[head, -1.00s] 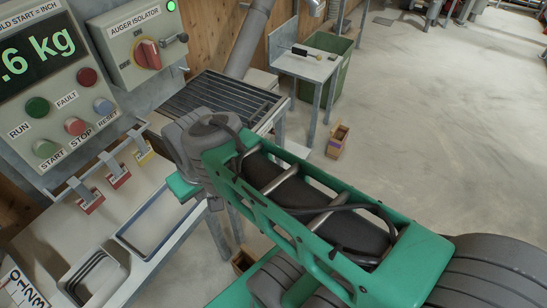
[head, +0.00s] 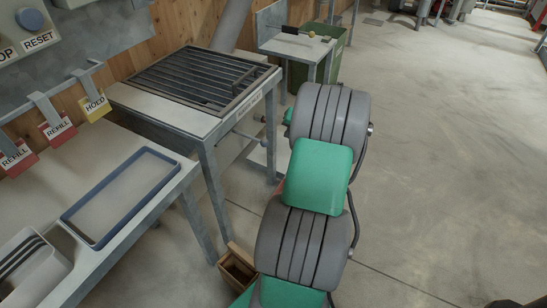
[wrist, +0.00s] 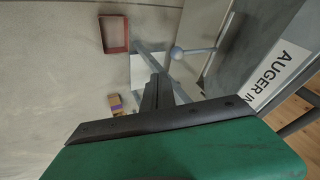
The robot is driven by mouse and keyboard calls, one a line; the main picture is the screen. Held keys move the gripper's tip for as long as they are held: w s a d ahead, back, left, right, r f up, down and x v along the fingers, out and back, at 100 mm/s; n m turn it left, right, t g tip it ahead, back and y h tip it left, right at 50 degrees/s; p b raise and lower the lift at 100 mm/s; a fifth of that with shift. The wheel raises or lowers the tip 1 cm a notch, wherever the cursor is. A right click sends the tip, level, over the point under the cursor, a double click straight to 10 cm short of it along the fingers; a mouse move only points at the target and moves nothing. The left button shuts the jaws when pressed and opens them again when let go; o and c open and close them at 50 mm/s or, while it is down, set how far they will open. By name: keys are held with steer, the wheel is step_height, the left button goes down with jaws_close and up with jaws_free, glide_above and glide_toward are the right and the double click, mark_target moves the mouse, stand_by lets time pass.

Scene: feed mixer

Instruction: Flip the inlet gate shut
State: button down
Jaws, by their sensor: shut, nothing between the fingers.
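The auger inlet is a metal stand with a dark grate (head: 205,78) on top, left of my arm in the head view. A pale lever with a ball knob (head: 264,143) sticks out from its side, below the front rim. The knob also shows in the wrist view (wrist: 178,52), with its rod running right toward the panel labelled "AUGER IN" (wrist: 278,77). My gripper (wrist: 158,92) is shut and empty, its dark fingers pointing toward the area just left of the knob. Contact with the lever cannot be told. In the head view my arm hides the gripper. The gate plate is not clearly seen.
A bench with a blue-rimmed tray (head: 130,195) and hanging tags (head: 57,130) stands left. A wooden box (head: 237,268) lies on the floor by the bench. A small table (head: 298,47) and green bin (head: 335,60) stand behind. The floor at right is clear.

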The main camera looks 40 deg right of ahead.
mark_target(250, 137)
steer(key=shift+s+d+f, duration=0.25)
steer(key=shift+s+d, duration=0.05)
steer(key=shift+d, duration=0.25)
steer(key=w+f+b, duration=0.3)
steer(key=w+f, duration=0.6)
steer(key=shift+a, duration=0.4)
steer(key=w+a, duration=0.1)
steer(key=w, duration=0.2)
steer(key=w+a, duration=0.1)
steer(key=w, duration=0.3)
steer(key=w+a, duration=0.1)
steer(key=w, duration=0.2)
steer(key=shift+w, duration=0.15)
